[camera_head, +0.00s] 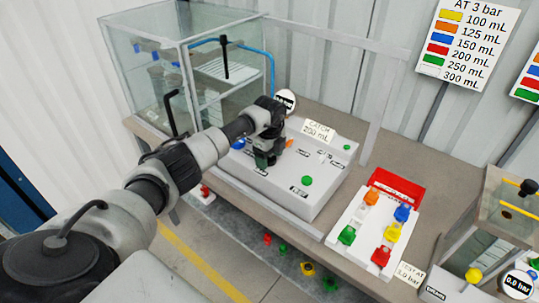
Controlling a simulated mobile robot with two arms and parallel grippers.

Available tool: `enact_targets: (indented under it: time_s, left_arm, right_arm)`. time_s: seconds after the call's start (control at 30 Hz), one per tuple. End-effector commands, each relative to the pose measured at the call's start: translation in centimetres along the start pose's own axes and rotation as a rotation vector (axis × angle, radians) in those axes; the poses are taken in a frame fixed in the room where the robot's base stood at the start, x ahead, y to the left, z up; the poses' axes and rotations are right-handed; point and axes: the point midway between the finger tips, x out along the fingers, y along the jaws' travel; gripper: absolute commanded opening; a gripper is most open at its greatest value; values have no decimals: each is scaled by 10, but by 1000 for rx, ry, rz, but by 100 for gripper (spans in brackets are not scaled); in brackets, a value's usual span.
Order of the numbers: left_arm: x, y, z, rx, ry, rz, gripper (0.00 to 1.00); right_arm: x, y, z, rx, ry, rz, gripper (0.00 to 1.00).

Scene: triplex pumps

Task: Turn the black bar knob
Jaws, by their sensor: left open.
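My left arm reaches in from the left over the white control box (315,200). My left gripper (265,157) points down at the upper left part of the box's top, close to the panel. It is open, with no object visible between its fingers. I cannot make out a black bar knob on the panel; the gripper and wrist cover part of that area. Whether the gripper touches anything there is too small to tell. A green button (307,181) and a "CATCH 200 mL" label (319,131) show on the box. My right gripper is not in view.
A glass tank (150,60) with black handles stands behind left. A white tray (345,218) with several coloured knobs and a red block (397,187) lie to the right. Another glass tank (500,215) stands at far right.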

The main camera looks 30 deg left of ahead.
Motion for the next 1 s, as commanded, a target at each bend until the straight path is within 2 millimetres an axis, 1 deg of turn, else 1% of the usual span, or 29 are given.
enact_targets:
  time_s: [0.17, 0.4, 0.5, 0.77, 1.0]
  left_arm:
    - [0, 0, 0, 0, 0, 0, 71]
    - [0, 0, 0, 0, 0, 0, 34]
    - [0, 0, 0, 0, 0, 0, 22]
    - [0, 0, 0, 30, -1, 0, 22]
    - [1, 0, 1, 154, -2, -1, 22]
  right_arm:
    - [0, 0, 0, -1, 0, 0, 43]
    - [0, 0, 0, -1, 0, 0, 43]
    - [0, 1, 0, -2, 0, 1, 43]
    - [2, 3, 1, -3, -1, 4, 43]
    - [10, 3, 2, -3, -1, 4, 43]
